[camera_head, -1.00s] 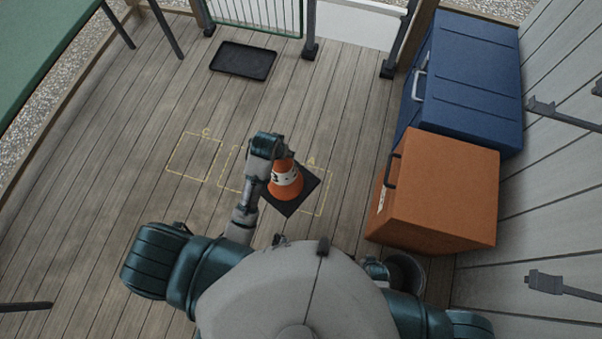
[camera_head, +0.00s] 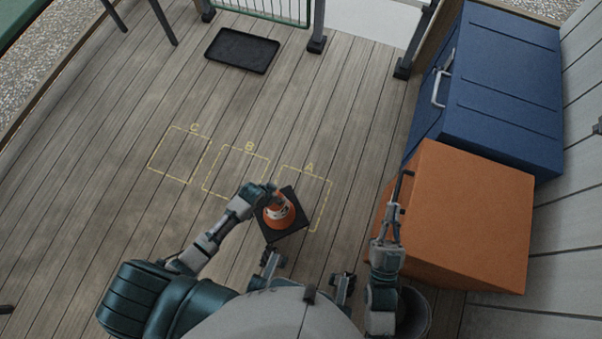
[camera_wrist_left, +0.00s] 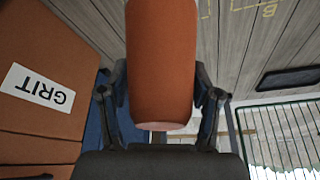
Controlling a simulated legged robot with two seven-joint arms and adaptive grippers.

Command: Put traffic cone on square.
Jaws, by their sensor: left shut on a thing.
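The orange traffic cone (camera_head: 280,213), with a white band and black square base, is in my left gripper (camera_head: 268,190), which is shut around its upper part. In the left wrist view the orange cone body (camera_wrist_left: 160,60) fills the space between the two fingers (camera_wrist_left: 160,105). Yellow outlined squares A (camera_head: 329,182), B (camera_head: 267,160) and C (camera_head: 170,127) are on the floor. The cone's base overlaps the near left part of square A in the picture; its height above the floor is unclear. My right gripper (camera_head: 392,212) is beside the orange box, its finger gap unclear.
An orange box (camera_head: 465,220) marked GRIT in the wrist view and a blue chest (camera_head: 505,90) stand on the right. A black tray (camera_head: 242,50) lies at the back. A dark bucket (camera_head: 415,312) stands near my right arm.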

